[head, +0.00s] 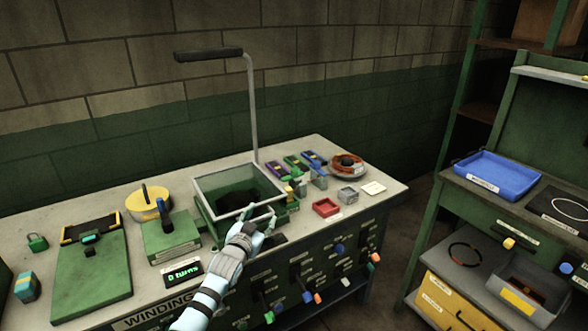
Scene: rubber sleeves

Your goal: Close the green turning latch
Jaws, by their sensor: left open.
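Three small coloured fittings stand in a row at the back of the bench: a purple one (277,172), a green one (296,163) and a blue one (314,158). The green one may be the latch; its turned position is too small to tell. My left gripper (258,213) is open and empty, fingers spread, at the front of a green box with a clear lid (207,207). It is nearer and to the left of the green fitting, apart from it. The gripper overlaps the box's front edge; contact cannot be told. My right gripper is out of view.
A grey lamp-like post (253,110) rises behind the box. A red tray (326,208), grey block (347,195) and round orange-rimmed dish (347,165) stand to the right. A green press (170,240) stands left. Coloured knobs line the bench front; a blue tray (498,175) sits on the right-hand shelf.

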